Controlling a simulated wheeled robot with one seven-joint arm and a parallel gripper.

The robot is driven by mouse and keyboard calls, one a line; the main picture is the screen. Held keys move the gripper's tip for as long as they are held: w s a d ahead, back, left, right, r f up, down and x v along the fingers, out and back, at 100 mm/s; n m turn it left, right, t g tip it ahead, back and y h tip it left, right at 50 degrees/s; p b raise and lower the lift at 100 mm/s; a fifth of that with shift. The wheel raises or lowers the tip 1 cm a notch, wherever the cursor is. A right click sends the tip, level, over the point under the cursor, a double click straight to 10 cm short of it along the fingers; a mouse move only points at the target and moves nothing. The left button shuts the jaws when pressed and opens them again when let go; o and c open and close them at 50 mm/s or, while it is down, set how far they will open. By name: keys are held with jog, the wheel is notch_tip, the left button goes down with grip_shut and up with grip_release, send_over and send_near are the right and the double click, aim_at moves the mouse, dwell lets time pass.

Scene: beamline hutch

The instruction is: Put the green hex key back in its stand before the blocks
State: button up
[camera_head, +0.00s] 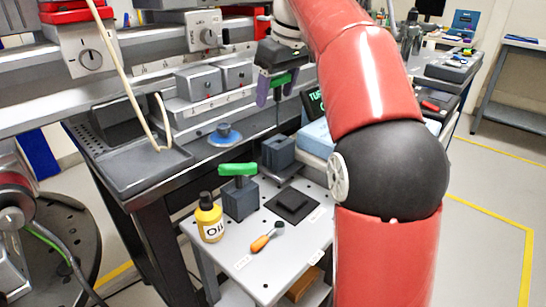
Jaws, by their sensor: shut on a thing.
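My gripper (276,95), with purple fingers, is shut on a green-handled hex key (280,79). Its thin dark shaft points down above a dark grey block (279,155) at the back of the small white table. The shaft's lower end is hard to make out, so I cannot tell whether it touches or enters the block. A second, brighter green T-shaped handle (238,169) stands upright in another dark grey block (240,200) nearer the front left.
The white table (222,260) also holds a yellow oil bottle (209,220), an orange-handled tool (262,241) and a black square pad (292,204). Behind, a bench carries grey boxes (199,82), a blue round piece (225,134) and a hanging cable (123,82). My arm covers the right of the table.

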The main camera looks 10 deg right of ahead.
aim_at(276, 140)
jog(key=shift+f, duration=0.15)
notch_tip(276, 140, down, 8)
jog(key=shift+s+f+b, duration=0.1)
jog(key=shift+f+b, duration=0.05)
jog(key=shift+b, duration=1.1)
jog(key=shift+f+p, duration=0.3)
jog(key=shift+f, duration=0.25)
jog(key=o, duration=1.4)
jog(key=shift+f+b, duration=0.25)
jog(key=shift+b, duration=0.2)
jog(key=p+v, duration=0.1)
jog(key=v, duration=0.7)
jog(key=shift+s+a+p, duration=0.1)
jog(key=shift+a+p, duration=0.1)
jog(key=shift+p, duration=0.15)
